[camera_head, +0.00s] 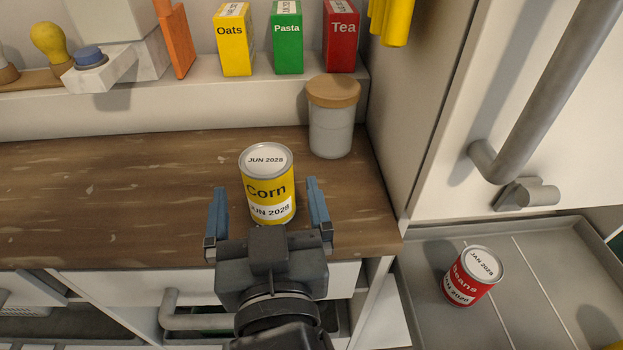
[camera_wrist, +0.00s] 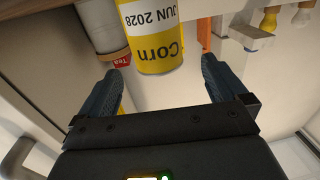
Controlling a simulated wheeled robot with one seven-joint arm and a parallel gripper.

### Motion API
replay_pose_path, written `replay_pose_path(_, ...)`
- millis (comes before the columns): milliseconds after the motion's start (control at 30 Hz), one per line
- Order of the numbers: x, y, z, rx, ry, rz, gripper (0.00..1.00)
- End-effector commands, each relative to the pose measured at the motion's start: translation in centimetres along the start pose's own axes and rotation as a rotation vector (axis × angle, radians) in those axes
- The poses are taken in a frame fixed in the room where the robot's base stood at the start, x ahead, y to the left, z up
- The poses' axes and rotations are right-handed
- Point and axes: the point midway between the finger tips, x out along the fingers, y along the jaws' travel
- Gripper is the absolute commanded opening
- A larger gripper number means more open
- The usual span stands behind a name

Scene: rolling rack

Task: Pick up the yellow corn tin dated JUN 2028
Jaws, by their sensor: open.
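The yellow corn tin (camera_head: 268,188) stands upright on the wooden counter (camera_head: 110,195). Its lid and its lower label both read JUN 2028. My gripper (camera_head: 267,205) is open, its two blue fingers spread to the left and right of the tin's front, with no visible contact. In the wrist view the tin (camera_wrist: 152,45) appears upside down, ahead of and between the open fingers (camera_wrist: 160,80). The tin's lower front edge is partly hidden by my gripper in the head view.
A grey canister with a wooden lid (camera_head: 331,125) stands behind the tin to the right. Oats (camera_head: 235,45), pasta (camera_head: 287,45) and tea (camera_head: 341,45) boxes stand on the ledge behind. A red beans tin (camera_head: 470,277) sits on a grey tray (camera_head: 540,300) at right. The counter's left is clear.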

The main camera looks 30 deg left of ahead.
Motion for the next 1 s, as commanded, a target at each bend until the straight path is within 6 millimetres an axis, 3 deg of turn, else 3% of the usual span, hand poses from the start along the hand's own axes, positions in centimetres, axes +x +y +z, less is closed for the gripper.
replay_pose_path(367,3.3,-0.4,-0.3,0.001,0.002,-0.003,0.99)
replay_pose_path(700,7.6,-0.2,-0.2,0.001,0.002,-0.004,0.99)
replay_pose_path(1000,8.0,-0.2,-0.1,0.001,0.003,-0.004,0.99)
